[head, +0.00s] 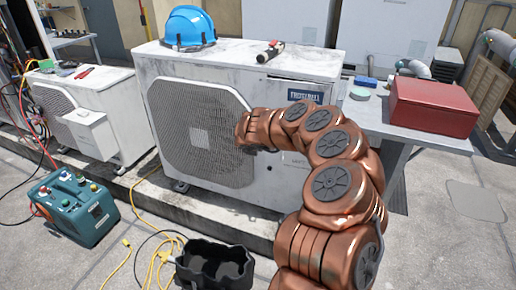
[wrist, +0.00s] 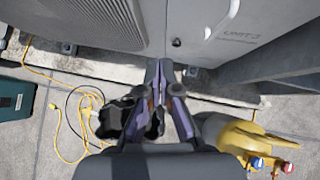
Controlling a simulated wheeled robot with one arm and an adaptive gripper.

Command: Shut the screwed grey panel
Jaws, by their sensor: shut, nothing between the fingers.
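The grey panel (head: 292,178) is the right part of the front of the weathered condenser (head: 162,68), below a blue nameplate. My arm covers much of it in the head view. My gripper (wrist: 161,66) is shut and empty, in front of the condenser's lower front. I cannot tell whether its tips touch the panel. In the head view the fingers are hidden by my arm.
A black bin (head: 213,268), yellow cable (head: 162,262) and teal machine (head: 77,207) are on the ground. A yellow cylinder (wrist: 235,135) stands at the wrist view's lower right. A blue helmet (head: 188,27) sits on the condenser. A red box (head: 433,107) is on the right table.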

